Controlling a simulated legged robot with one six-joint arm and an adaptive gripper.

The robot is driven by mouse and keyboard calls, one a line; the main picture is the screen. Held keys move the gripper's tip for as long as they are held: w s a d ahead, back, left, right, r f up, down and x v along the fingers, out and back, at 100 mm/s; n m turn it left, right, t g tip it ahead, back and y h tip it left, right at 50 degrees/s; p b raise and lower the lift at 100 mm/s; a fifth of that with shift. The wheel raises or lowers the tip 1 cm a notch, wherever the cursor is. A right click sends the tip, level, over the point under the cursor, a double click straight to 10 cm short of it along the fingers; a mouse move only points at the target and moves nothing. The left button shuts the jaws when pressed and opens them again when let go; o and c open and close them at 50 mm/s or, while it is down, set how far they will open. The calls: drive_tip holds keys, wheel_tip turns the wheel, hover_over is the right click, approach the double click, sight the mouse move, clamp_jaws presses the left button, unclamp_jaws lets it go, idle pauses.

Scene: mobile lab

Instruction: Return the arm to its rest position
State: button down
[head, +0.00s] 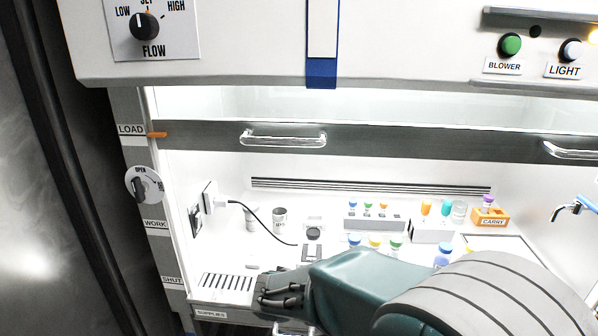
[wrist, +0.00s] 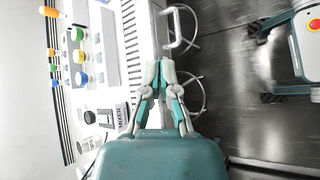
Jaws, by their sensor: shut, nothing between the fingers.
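My gripper (wrist: 161,78) shows in the wrist view with its two fingers closed together and nothing between them. In the head view my gripper (head: 283,297) is at the bottom centre, at the front edge of the white cabinet, by the vent slots. My teal and grey arm reaches in from the lower right and hides part of the cabinet floor and front edge. In the wrist view the fingertips lie near the slotted front vent (wrist: 140,30) and a metal handle (wrist: 182,28).
Inside stand capped vials, a rack (head: 374,224), an orange CARRY box (head: 489,217) and a plugged black cable (head: 262,226).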

drive_tip(key=s+d+r+m+t+y, duration=0.1)
drive_tip(key=s+d+r+m+y, duration=0.1)
drive_tip(key=s+r+m+y, duration=0.3)
drive_tip(key=s+d+r+m+y, duration=0.3)
drive_tip(key=s+m, duration=0.5)
drive_tip(key=s, duration=0.3)
drive_tip(key=shift+r+t+y, duration=0.4)
drive_tip(key=shift+r+y, duration=0.5)
drive_tip(key=shift+r, duration=0.05)
drive_tip(key=shift+s, duration=0.1)
